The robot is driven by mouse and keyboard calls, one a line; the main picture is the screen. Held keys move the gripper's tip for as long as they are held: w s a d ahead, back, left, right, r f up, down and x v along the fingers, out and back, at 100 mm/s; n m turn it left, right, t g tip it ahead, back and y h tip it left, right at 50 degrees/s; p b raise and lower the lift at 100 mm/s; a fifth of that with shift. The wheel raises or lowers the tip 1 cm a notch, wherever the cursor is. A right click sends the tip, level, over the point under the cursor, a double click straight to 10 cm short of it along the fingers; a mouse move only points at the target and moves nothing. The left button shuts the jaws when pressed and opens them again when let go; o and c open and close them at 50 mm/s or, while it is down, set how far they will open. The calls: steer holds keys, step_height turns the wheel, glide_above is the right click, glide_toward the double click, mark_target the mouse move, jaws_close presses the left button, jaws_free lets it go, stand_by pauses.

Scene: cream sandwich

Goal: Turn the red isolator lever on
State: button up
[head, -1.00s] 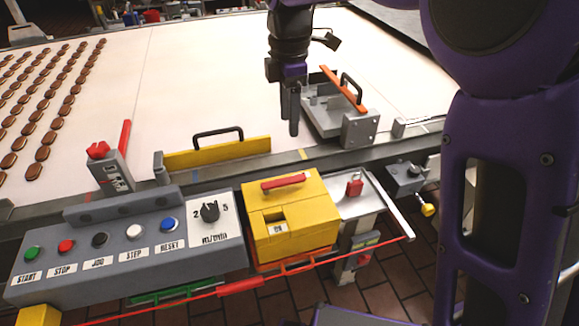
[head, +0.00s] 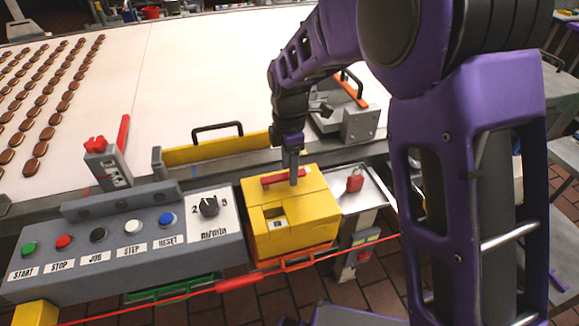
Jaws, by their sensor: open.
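A red lever (head: 280,178) lies across the top of a yellow box (head: 315,208), which I take to be the isolator. The box has a small dark window with a pale label on its sloping front; the label is too small to read. My gripper (head: 294,182) points down over the box, at the right part of the red lever, and hides a bit of it. Its jaws are open, seen nearly edge-on. Whether the fingers touch the lever or straddle it, I cannot tell.
A grey button panel (head: 130,262) with a dial stands left of the box. A red padlock (head: 354,183) is on a metal shelf (head: 374,188) to its right. A yellow handled bar (head: 220,152) lies behind, along the conveyor (head: 200,80). A red cord runs in front.

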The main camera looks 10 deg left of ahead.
jaws_close()
stand_by(1.4)
